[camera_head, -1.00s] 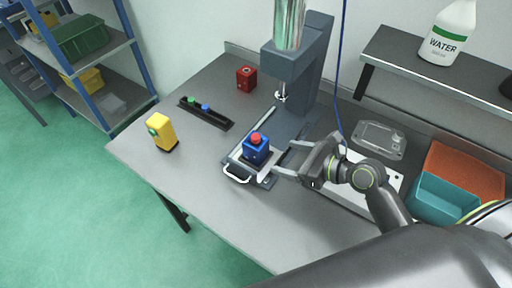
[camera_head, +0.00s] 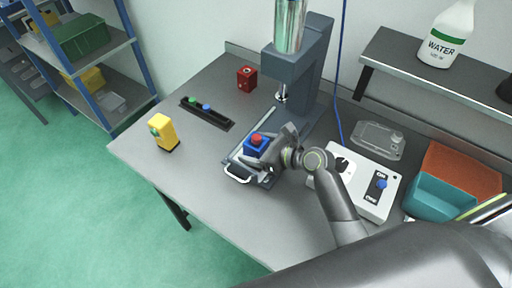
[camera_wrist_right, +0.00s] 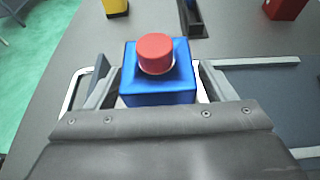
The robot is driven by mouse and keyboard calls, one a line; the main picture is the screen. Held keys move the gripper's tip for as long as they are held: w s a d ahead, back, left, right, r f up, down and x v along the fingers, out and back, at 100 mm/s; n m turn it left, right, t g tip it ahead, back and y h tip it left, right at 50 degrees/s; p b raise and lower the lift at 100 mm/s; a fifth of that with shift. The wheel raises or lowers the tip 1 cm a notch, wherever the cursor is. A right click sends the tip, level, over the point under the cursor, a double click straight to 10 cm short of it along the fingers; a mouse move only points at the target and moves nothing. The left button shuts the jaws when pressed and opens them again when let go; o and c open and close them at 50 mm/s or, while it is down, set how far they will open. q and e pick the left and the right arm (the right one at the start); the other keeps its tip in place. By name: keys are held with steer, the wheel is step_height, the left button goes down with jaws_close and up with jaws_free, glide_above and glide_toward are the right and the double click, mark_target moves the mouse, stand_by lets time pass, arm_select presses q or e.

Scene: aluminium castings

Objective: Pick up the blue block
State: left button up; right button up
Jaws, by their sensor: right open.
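The blue block (camera_head: 250,150) has a red round knob on top and stands on the base plate of the press. In the right wrist view the blue block (camera_wrist_right: 160,82) stands upright between the two fingers of my right gripper (camera_wrist_right: 155,88). The fingers are open, one on each side of it, with a narrow gap showing. In the head view my right gripper (camera_head: 258,156) comes in from the right and partly hides the block. My left gripper does not show.
The grey press (camera_head: 309,65) rises behind the block. A white handle (camera_head: 238,178) sits at the plate's front. A yellow block (camera_head: 163,134), a black strip (camera_head: 207,113) with buttons and a red block (camera_head: 246,77) stand to the left. A control box (camera_head: 367,190) and a teal bin (camera_head: 440,197) are right.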

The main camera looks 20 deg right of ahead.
steer(key=shift+c, duration=0.3)
steer(key=c, duration=1.2)
